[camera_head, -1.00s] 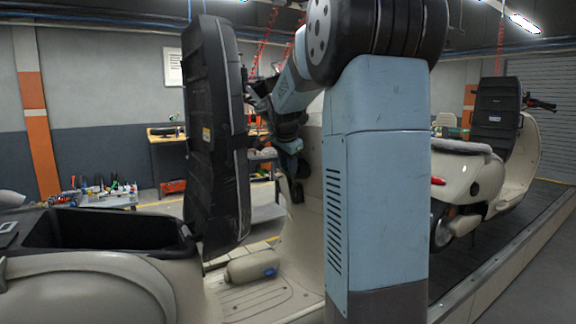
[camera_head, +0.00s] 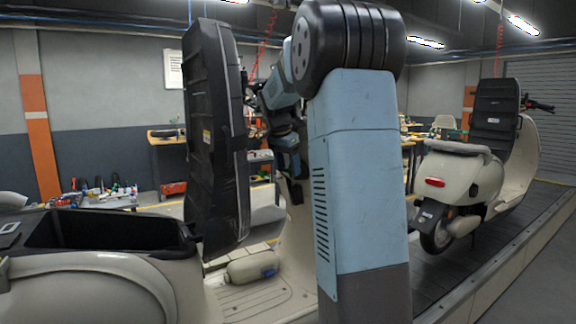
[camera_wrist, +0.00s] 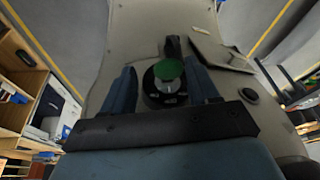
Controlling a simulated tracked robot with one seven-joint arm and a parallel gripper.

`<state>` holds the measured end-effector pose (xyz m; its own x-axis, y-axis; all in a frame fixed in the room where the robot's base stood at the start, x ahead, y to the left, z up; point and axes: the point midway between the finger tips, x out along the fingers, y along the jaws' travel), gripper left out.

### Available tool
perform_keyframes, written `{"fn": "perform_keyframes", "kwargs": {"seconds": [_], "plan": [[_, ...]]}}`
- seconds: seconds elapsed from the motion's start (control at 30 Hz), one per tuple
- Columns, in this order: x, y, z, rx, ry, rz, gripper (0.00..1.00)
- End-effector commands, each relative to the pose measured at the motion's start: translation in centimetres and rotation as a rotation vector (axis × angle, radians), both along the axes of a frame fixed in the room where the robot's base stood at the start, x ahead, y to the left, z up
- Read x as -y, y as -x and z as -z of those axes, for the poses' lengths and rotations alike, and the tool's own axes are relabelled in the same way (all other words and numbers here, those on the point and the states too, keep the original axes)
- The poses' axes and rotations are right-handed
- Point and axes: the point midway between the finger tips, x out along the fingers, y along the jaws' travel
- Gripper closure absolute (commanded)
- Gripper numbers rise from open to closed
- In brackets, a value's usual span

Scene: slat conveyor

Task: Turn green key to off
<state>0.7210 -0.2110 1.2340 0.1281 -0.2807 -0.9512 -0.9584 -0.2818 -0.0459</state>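The green key (camera_wrist: 168,70) shows in the wrist view, seen from above. It stands on a round black dial (camera_wrist: 165,98) with pale markings too small to read, set in the cream scooter panel (camera_wrist: 128,38). My gripper (camera_wrist: 159,69) is open, with one blue-grey finger on each side of the key and dial. I cannot tell whether either finger touches the key. In the head view my gripper (camera_head: 290,165) is low beside the inside of the near scooter's front shield (camera_head: 297,225). The key cannot be seen there.
The near scooter's black seat (camera_head: 215,130) stands upright left of my arm, close to it. Its open storage well (camera_head: 90,230) is at left. A beige bottle (camera_head: 250,266) lies on the footboard. Another scooter (camera_head: 470,185) stands on the conveyor (camera_head: 500,245) at right.

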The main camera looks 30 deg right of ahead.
Motion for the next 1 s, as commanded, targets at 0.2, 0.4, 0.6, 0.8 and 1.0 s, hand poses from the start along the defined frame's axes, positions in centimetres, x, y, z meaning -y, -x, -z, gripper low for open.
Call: {"fn": "perform_keyframes", "kwargs": {"seconds": [0.2, 0.4, 0.6, 0.8, 1.0], "plan": [[-0.09, -0.87, -0.56, 0.023, 0.01, -0.015, 0.2], [-0.15, -0.93, -0.51, 0.022, 0.009, -0.017, 0.2], [-0.16, -0.82, -0.49, 0.055, 0.007, -0.013, 0.2], [-0.17, -0.4, -0.54, 0.166, 0.003, 0.003, 0.2], [-0.09, -0.06, -0.38, 0.272, -0.002, 0.019, 0.2]]}}
